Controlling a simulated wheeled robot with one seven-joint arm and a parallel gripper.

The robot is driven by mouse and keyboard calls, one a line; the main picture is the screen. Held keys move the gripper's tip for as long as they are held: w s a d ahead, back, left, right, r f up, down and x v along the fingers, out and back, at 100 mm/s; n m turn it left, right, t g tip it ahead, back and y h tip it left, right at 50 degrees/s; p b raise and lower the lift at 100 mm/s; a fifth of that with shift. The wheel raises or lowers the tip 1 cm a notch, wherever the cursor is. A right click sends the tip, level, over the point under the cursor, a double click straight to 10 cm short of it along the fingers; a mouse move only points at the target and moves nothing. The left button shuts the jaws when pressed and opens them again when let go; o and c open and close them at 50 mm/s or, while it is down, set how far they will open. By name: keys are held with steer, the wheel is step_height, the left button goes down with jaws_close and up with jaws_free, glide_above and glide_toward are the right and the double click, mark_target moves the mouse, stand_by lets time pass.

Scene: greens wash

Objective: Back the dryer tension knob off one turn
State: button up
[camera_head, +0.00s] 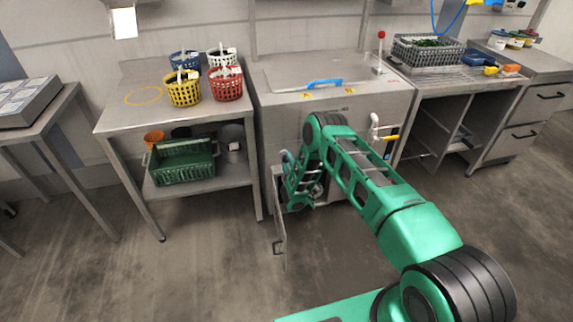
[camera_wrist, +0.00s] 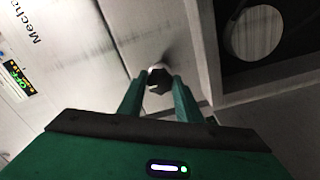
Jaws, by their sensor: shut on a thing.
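The tension knob (camera_wrist: 158,80) is a small dark knob with a pale top, on a grey metal panel in the wrist view. My gripper (camera_wrist: 158,100) has its two green fingers on either side of the knob and is shut on it. In the head view my arm reaches into the low open front of the steel dryer cabinet (camera_head: 285,105), and my own links hide the knob and the fingertips there. The cabinet's small door (camera_head: 280,225) hangs open to the left of the arm.
A steel table (camera_head: 125,120) with several coloured baskets stands left of the cabinet, with a green crate (camera_head: 183,165) on its lower shelf. A sink counter (camera_head: 465,82) stands to the right. A dark opening (camera_wrist: 262,40) lies right of the knob in the wrist view. The floor in front is clear.

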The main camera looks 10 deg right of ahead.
steer(key=shift+a, duration=0.3)
steer(key=o, duration=0.8)
steer(key=shift+o, duration=1.2)
steer(key=shift+d, duration=0.1)
steer(key=s, duration=1)
steer(key=shift+s, duration=0.35)
